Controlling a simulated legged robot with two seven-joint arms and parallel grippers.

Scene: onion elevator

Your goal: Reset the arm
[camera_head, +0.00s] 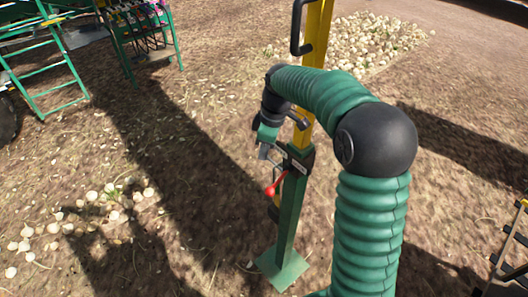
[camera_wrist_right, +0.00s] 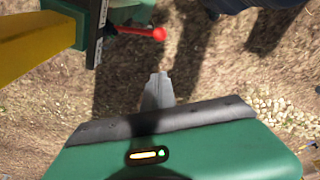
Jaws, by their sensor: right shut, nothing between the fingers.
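My right arm, in a green ribbed sleeve with a black elbow, reaches up from the lower right of the head view and bends to the left. My right gripper (camera_head: 264,152) hangs beside a green and yellow post, close to a red-knobbed lever (camera_head: 272,190). In the right wrist view the gripper (camera_wrist_right: 160,76) is shut with nothing in it, pointing up the picture at bare soil. The red knob (camera_wrist_right: 158,34) shows just beyond the fingertips, apart from them as far as I can tell. My left gripper is not in view.
The post (camera_head: 291,205) stands upright on a square green base plate (camera_head: 283,270). Pale onions lie in a heap (camera_head: 365,42) at the back and scattered (camera_head: 110,195) on the left. Green frames (camera_head: 150,45) stand at the upper left. Open soil lies between.

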